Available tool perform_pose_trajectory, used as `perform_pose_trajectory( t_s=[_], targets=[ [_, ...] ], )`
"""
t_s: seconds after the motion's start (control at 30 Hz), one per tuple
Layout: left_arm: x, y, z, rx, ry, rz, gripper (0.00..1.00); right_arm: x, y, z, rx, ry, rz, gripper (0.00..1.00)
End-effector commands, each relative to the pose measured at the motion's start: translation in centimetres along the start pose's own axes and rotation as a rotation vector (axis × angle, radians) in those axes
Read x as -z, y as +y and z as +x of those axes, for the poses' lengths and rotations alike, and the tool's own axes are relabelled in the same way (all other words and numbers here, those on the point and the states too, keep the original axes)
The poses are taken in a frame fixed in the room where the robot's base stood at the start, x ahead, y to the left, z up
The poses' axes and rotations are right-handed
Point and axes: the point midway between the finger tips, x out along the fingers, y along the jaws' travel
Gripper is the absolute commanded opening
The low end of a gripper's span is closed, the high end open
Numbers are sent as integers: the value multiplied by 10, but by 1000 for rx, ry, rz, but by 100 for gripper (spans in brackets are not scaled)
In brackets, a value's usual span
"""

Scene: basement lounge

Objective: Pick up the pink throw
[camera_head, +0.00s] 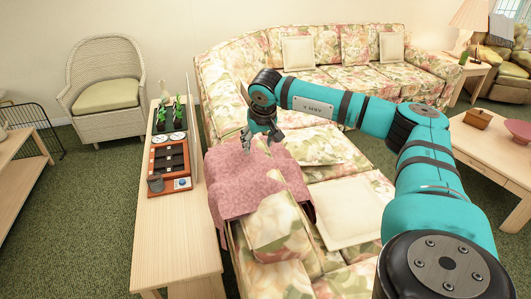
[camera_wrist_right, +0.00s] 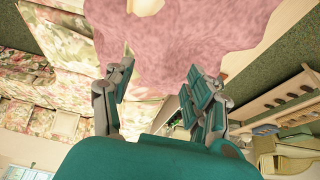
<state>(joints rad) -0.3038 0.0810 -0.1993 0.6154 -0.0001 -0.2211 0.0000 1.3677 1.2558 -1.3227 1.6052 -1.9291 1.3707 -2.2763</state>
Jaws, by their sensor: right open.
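The pink throw (camera_head: 240,181) lies draped over the back and seat of the floral sofa, near the narrow console table. My right gripper (camera_head: 259,146) is just above the throw's upper part, with its fingers pointing down. In the right wrist view, the throw (camera_wrist_right: 185,35) fills the space beyond the fingertips, and the gripper (camera_wrist_right: 158,75) is open with its fingers spread and nothing between them. I cannot tell whether the fingertips touch the cloth. My left gripper is not in view.
The floral sofa (camera_head: 345,233) curves around to the back wall. A console table (camera_head: 170,240) along its left side bears plants and a tray (camera_head: 169,164). A coffee table (camera_head: 490,150) stands at right, a wicker chair (camera_head: 105,94) at back left. Carpet (camera_head: 95,225) is clear at left.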

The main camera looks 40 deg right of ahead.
Motion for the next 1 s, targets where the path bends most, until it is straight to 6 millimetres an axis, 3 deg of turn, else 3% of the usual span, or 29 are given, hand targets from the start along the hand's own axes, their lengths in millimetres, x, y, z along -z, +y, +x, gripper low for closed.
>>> perform_pose_trajectory(
  t_s=[0.23,0.47,0.8,1.0],
  targets=[
    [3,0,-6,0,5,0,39,0,-1,46,0,-1,0,56],
    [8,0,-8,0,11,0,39,0,-2,62,1,0,0,56],
    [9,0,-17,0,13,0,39,0,-6,106,3,0,0,56],
    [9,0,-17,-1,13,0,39,-1,-6,110,2,0,0,56]
  ],
)
